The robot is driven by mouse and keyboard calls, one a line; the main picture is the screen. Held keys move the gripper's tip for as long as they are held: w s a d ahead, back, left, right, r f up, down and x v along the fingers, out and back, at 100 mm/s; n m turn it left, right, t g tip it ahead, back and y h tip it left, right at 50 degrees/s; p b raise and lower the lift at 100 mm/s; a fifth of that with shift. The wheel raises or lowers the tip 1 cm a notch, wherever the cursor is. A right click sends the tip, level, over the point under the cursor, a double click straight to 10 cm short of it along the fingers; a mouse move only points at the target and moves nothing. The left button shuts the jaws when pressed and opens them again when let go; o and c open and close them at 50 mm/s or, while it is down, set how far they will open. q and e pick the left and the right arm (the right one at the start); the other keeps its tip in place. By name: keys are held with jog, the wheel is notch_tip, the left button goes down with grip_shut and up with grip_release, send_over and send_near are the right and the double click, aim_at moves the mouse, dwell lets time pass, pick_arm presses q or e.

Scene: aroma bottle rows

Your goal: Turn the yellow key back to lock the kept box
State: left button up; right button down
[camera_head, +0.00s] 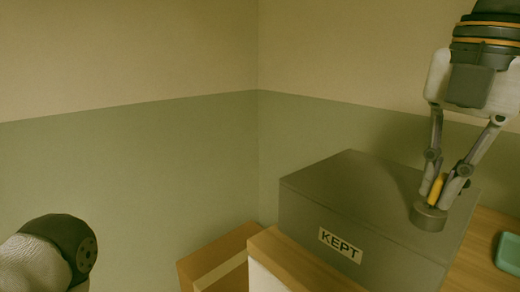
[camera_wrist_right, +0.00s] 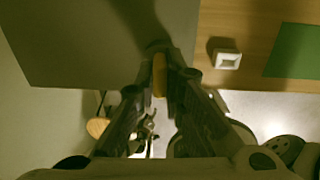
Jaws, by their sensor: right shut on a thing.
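The kept box (camera_head: 342,193) is a dark grey box with a shut lid and a white "KEPT" label (camera_head: 340,245) on its front. A round lock (camera_head: 428,217) sits on its top near the right end. The yellow key (camera_head: 437,187) stands upright in the lock; it also shows in the right wrist view (camera_wrist_right: 159,75). My right gripper (camera_head: 442,198) comes down from above and is shut on the key, its fingers on both sides of it. The key's lower end is hidden. My left arm shows at the lower left, but its gripper is out of view.
The box stands on a wooden surface (camera_head: 490,240). A green object (camera_head: 509,254) lies to its right. In the right wrist view a small white square item (camera_wrist_right: 227,59) and a green mat (camera_wrist_right: 292,50) lie beside the box. A cardboard box (camera_head: 215,262) stands lower left.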

jog(key=shift+s+r+n, duration=0.1)
jog(key=shift+r+n, duration=0.05)
jog(key=shift+n, duration=0.45)
jog(key=shift+n+p, duration=0.4)
jog(key=shift+n, duration=1.3)
jog(key=n, duration=0.5)
jog(key=shift+f+g, duration=0.2)
jog(key=shift+g, duration=0.1)
jog(key=n, duration=0.7)
jog(key=shift+n+g, duration=0.3)
jog(key=c, duration=1.7)
grip_release()
jog(key=shift+a, duration=0.1)
pick_arm(q)
jog(key=shift+w+r+t, duration=0.3)
jog(key=shift+w+r, duration=0.15)
jog(key=shift+w, duration=0.05)
